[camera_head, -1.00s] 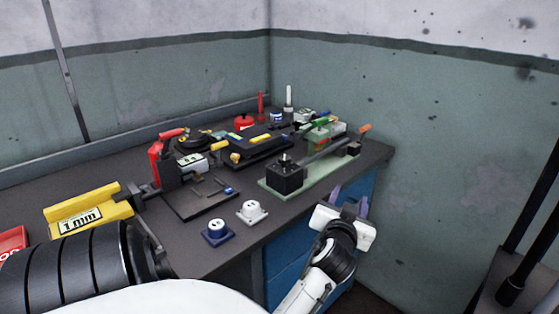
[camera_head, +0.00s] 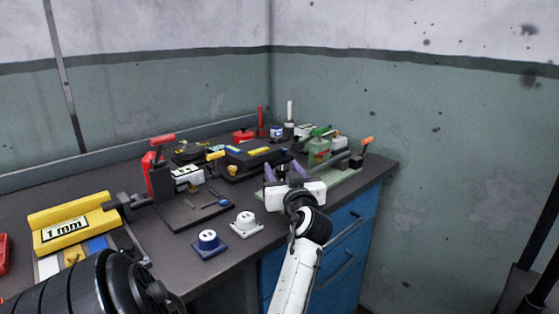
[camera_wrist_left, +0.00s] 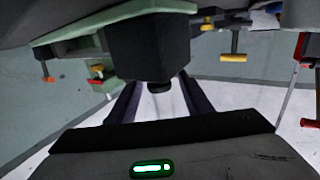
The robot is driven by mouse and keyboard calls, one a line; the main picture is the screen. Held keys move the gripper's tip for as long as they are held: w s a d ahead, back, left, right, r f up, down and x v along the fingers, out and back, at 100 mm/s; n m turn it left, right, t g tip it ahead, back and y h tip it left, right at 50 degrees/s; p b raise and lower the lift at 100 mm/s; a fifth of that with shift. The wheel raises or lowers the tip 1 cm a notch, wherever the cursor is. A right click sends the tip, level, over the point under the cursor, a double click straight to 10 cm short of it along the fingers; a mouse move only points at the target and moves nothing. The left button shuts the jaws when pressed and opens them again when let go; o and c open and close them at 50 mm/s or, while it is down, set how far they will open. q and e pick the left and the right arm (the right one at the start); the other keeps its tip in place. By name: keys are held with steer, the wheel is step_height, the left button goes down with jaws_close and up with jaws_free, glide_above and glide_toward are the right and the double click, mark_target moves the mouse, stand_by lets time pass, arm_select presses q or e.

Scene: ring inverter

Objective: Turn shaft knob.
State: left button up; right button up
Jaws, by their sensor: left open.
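The dark block of the shaft fixture stands on a pale green base plate (camera_head: 345,181) at the bench's front right edge. My left gripper (camera_head: 283,173) hides most of it in the head view. In the left wrist view, the block (camera_wrist_left: 150,45) shows upside down with a short dark round knob (camera_wrist_left: 159,88) on its end. The open fingers of my left gripper (camera_wrist_left: 160,103) lie on either side of the knob, with gaps visible; contact cannot be told. A bar runs from the block to an orange-tipped handle (camera_head: 367,140). My right gripper is not in view.
A black tray with a red-handled clamp (camera_head: 160,140) stands left of the fixture. White (camera_head: 246,223) and blue (camera_head: 208,243) socket-like blocks sit near the front edge. A yellow 1 mm holder (camera_head: 72,222) is further left. Blue drawers (camera_head: 340,245) are below the bench.

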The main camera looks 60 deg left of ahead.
mark_target(281, 167)
arm_select(q)
steer(key=shift+x, duration=2.15)
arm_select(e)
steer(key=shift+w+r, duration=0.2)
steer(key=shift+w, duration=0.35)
arm_select(q)
steer(key=shift+w, duration=0.1)
